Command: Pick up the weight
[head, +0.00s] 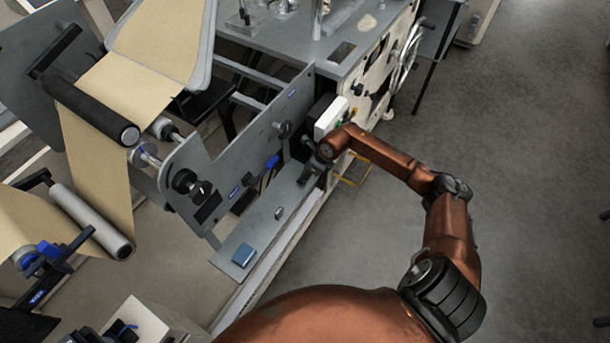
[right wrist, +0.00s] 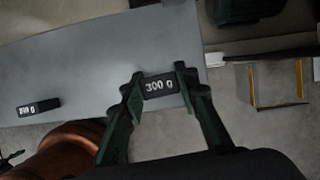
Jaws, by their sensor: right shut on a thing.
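A small dark weight marked "300 g" (right wrist: 158,86) is between the two fingers of my right gripper (right wrist: 160,80) in the right wrist view. The fingers are closed on its two ends, with the label facing the camera. It appears over the grey shelf near its edge; I cannot tell whether it still touches the shelf. In the head view my right gripper (head: 313,172) is at the far end of the shelf, where the weight is hard to make out. My left gripper is out of view.
Another dark labelled weight (right wrist: 38,108) lies on the grey shelf (right wrist: 75,75). The machine's side plate (head: 250,140) rises along the shelf. Open floor (head: 500,150) is to the right.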

